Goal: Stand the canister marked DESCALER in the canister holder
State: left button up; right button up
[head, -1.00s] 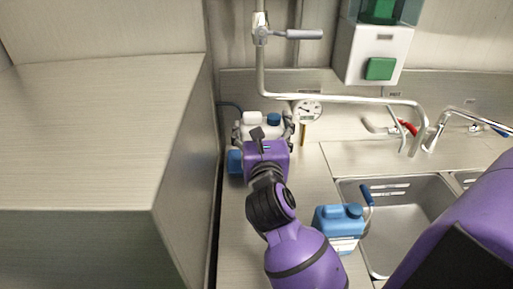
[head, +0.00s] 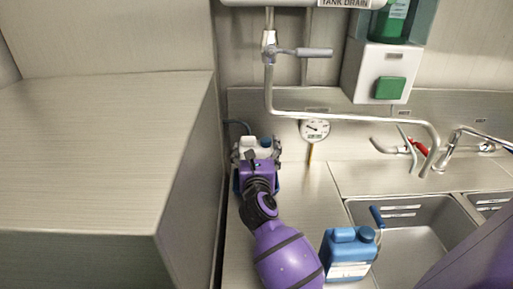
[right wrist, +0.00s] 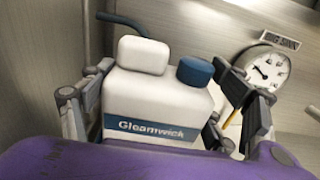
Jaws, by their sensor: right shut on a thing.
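A white canister (head: 247,145) with a dark blue cap stands at the back left of the counter, beside the tall steel cabinet. In the right wrist view the canister (right wrist: 150,95) has a blue band reading "Gleamwick"; no DESCALER mark shows. My right gripper (head: 256,151) is shut on it, one finger on each side. A blue thing (head: 237,183), perhaps the canister holder, shows at the sides of my wrist below the canister. My wrist hides most of it, so I cannot tell whether the canister is inside it. My left gripper is not in view.
A blue canister (head: 348,254) with a white label stands on the front counter near the sink (head: 425,235). A dial gauge (head: 315,130) is right of the gripper on the back wall. A pipe (head: 350,118) runs above the counter. The steel cabinet (head: 190,175) closes off the left.

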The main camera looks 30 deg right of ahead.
notch_tip(320, 180, down, 3)
jog(key=shift+w+b, duration=0.1)
jog(key=shift+b, duration=0.3)
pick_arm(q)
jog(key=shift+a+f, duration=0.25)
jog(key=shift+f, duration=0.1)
pick_arm(e)
jog(key=shift+r, duration=0.15)
jog(key=o, duration=1.8)
jog(key=shift+f, duration=0.3)
jog(key=shift+c, duration=0.2)
jog(key=o, duration=0.3)
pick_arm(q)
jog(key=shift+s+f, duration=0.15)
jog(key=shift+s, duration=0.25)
